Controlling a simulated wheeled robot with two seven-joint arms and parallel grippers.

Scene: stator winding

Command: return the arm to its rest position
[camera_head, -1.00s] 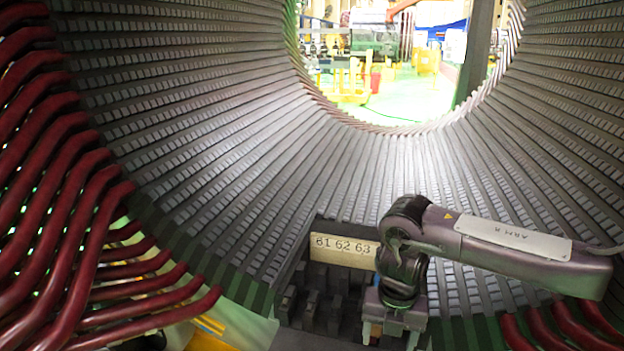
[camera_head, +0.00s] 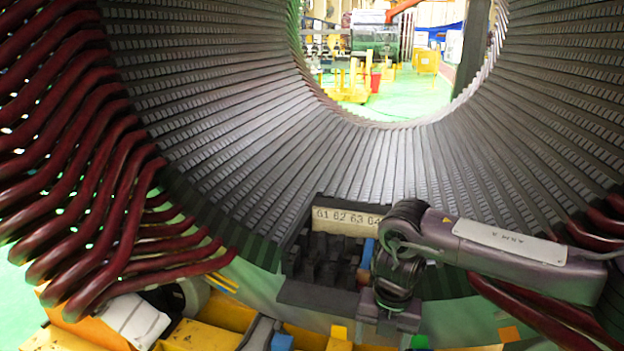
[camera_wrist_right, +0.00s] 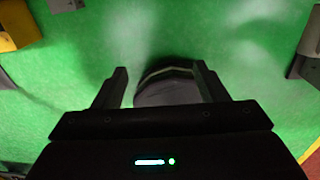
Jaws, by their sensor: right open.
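My right arm (camera_head: 510,255) comes in from the right in the head view, in front of the lower part of the stator bore. Its wrist (camera_head: 398,270) hangs down, and the fingertips are hidden in that view. In the right wrist view my right gripper (camera_wrist_right: 162,75) is open, with its two dark fingers wide apart over green floor (camera_wrist_right: 65,85). A dark rounded shape (camera_wrist_right: 168,90) shows beyond and between the fingers; I cannot tell what it is, and nothing is gripped. My left gripper is not in view.
The ribbed grey stator bore (camera_head: 230,100) fills the head view. Dark red coil bars (camera_head: 75,200) stick out at left, others (camera_head: 530,305) at lower right. A numbered plate (camera_head: 345,220) sits above dark blocks (camera_head: 325,262) left of my wrist. Yellow structure (camera_head: 225,315) lies below.

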